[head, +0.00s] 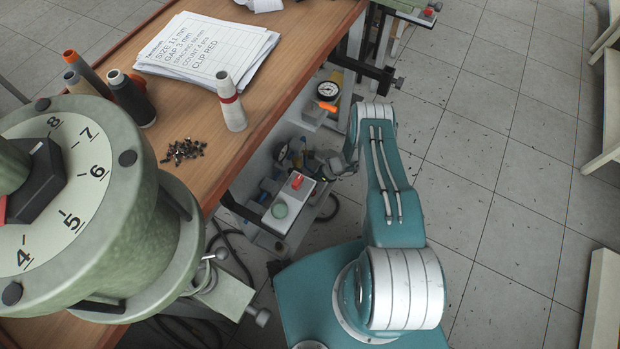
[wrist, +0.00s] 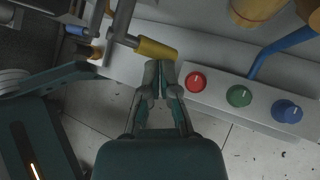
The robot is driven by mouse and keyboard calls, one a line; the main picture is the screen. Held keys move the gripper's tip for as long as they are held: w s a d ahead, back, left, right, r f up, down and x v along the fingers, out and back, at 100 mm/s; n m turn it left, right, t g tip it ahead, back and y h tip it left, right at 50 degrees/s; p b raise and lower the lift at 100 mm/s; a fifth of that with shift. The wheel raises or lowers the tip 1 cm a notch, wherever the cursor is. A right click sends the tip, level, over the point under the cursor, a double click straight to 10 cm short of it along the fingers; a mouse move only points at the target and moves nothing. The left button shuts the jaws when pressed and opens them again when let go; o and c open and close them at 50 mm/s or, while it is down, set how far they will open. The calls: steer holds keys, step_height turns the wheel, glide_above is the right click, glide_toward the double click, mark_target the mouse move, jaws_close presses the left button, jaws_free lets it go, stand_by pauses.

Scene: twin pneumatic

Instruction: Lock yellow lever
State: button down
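The yellow lever (wrist: 157,49) shows in the wrist view as a yellow grip on a grey metal rod, lying slantwise just beyond my fingertips. My gripper (wrist: 161,68) has its two fingers close together, with only a thin dark line between them and nothing visible in them. The tips are at the lower side of the yellow grip; I cannot tell whether they touch it. In the head view my gripper (head: 334,165) is small and partly hidden by my arm, beside the equipment under the bench. I cannot make out the lever clearly there.
Red (wrist: 196,82), green (wrist: 239,96) and blue (wrist: 286,111) knobs sit on a pale panel right of my fingers. A blue hose (wrist: 275,53) and brass cylinders (wrist: 256,10) are near.

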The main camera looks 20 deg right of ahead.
steer(key=shift+s+a+f, duration=0.25)
steer(key=shift+f, duration=0.2)
steer(key=shift+s+a+f, duration=0.2)
steer(key=shift+a+f, duration=0.05)
steer(key=shift+f, duration=0.15)
steer(key=shift+a, duration=0.15)
stand_by(0.4)
steer(key=shift+r, duration=0.15)
stand_by(1.1)
steer(key=shift+w+r, duration=0.1)
steer(key=shift+r, duration=0.6)
